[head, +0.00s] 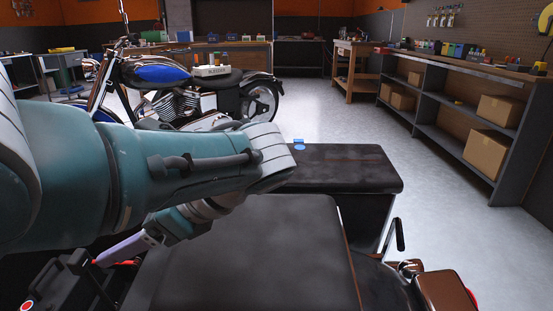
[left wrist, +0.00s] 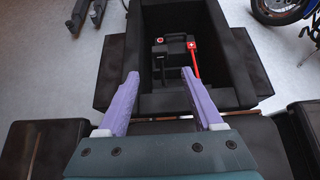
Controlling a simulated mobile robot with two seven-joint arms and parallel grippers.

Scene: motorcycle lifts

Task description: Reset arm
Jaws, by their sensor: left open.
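My left arm, teal with pale joint covers, reaches across the head view from the left edge. It bends back so that my left gripper (head: 128,250) points down and left, at the lower left. In the left wrist view my left gripper (left wrist: 160,75) has two purple fingers spread apart with nothing between them. They are over the near edge of an open black box (left wrist: 235,60). Inside the box lie a black case (left wrist: 174,46) and a red-handled tool (left wrist: 194,60). My right gripper shows in neither view.
Dark padded seats (head: 250,240) lie below and beside the arm, with a small blue item (head: 299,144) on the far one. A blue motorcycle (head: 160,75) stands behind. Shelving with cardboard boxes (head: 488,150) lines the right wall. The grey floor between is clear.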

